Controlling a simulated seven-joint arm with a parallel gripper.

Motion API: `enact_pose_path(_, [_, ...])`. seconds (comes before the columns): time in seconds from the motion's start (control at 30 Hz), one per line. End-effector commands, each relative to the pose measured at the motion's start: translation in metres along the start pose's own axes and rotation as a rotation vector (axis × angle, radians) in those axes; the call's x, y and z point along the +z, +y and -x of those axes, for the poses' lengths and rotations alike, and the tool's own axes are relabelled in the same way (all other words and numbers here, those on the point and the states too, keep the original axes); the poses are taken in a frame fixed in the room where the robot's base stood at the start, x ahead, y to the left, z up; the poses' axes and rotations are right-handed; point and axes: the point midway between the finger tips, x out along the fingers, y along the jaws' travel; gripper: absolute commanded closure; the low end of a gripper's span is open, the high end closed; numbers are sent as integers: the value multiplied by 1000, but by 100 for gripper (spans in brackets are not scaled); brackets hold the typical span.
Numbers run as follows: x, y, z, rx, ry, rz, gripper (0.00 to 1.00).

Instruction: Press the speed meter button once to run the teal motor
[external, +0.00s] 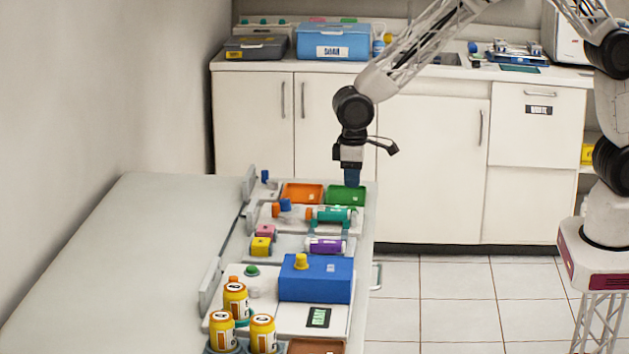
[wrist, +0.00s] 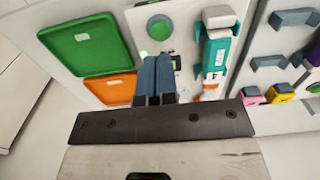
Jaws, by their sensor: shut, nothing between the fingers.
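The teal motor (wrist: 213,50) lies on a pale panel, with a white cap at one end and an orange piece at the other; it also shows in the external view (external: 333,214). A round green button (wrist: 160,28), possibly the speed meter button, sits on the panel between the motor and the trays. In the external view I cannot make it out clearly. My gripper (wrist: 156,62) is shut and empty, with its blue fingers just below the button in the wrist view. In the external view my gripper (external: 352,181) points down over the bench's far right end. Contact cannot be judged.
A green tray (wrist: 88,42) and an orange tray (wrist: 110,90) lie beside the fingers. The bench's left side is clear.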

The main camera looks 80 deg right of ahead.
Motion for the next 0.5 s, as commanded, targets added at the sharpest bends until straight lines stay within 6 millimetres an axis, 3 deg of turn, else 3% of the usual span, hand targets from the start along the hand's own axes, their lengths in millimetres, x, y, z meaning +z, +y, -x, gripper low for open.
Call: enact_pose_path(0.5, [0,0,11,0,0,0,100])
